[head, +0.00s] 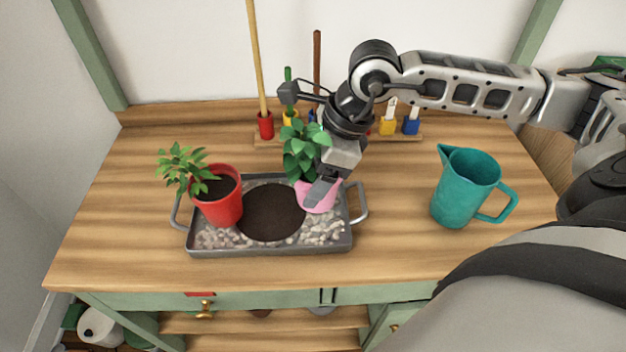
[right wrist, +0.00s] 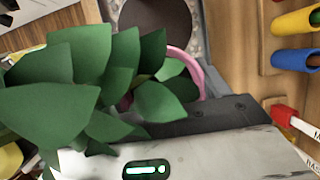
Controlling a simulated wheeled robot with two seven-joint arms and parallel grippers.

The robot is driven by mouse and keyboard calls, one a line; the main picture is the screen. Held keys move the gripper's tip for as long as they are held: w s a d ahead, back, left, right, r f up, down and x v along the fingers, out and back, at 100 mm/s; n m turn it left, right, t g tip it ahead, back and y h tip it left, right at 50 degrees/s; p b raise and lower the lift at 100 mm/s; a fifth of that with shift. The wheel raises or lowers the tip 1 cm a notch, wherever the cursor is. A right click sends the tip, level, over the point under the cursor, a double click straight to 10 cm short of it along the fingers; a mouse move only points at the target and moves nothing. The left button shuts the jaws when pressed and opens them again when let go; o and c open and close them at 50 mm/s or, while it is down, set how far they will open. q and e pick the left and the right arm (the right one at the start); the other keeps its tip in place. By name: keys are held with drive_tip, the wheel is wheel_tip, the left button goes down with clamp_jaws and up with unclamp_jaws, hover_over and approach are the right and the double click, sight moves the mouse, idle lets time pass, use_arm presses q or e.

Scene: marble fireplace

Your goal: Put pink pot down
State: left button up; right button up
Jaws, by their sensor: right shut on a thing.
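The pink pot (head: 313,200) with a leafy green plant (head: 301,148) is at the right part of the grey metal tray (head: 345,240). My right gripper (head: 322,190) is shut on the pink pot, coming from above and behind it. In the right wrist view, the pink rim (right wrist: 192,72) shows beside my gripper's dark finger, and leaves (right wrist: 85,75) cover much of the pot. Whether the pot's base touches the tray cannot be told. My left gripper is not in view.
A red pot (head: 223,208) with a plant stands in the tray's left part. A dark soil disc (head: 271,211) lies in the middle among pebbles. A teal pitcher (head: 466,188) stands to the right. A rack of coloured tools (head: 266,128) lines the back. The table's left side is clear.

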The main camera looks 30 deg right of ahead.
wheel_tip(320, 180, down, 2)
drive_tip(key=shift+f, duration=0.65)
drive_tip(key=o, duration=1.2)
drive_tip(key=shift+s+r, duration=0.1)
drive_tip(key=shift+c, duration=0.2)
drive_tip(key=shift+o, duration=0.3)
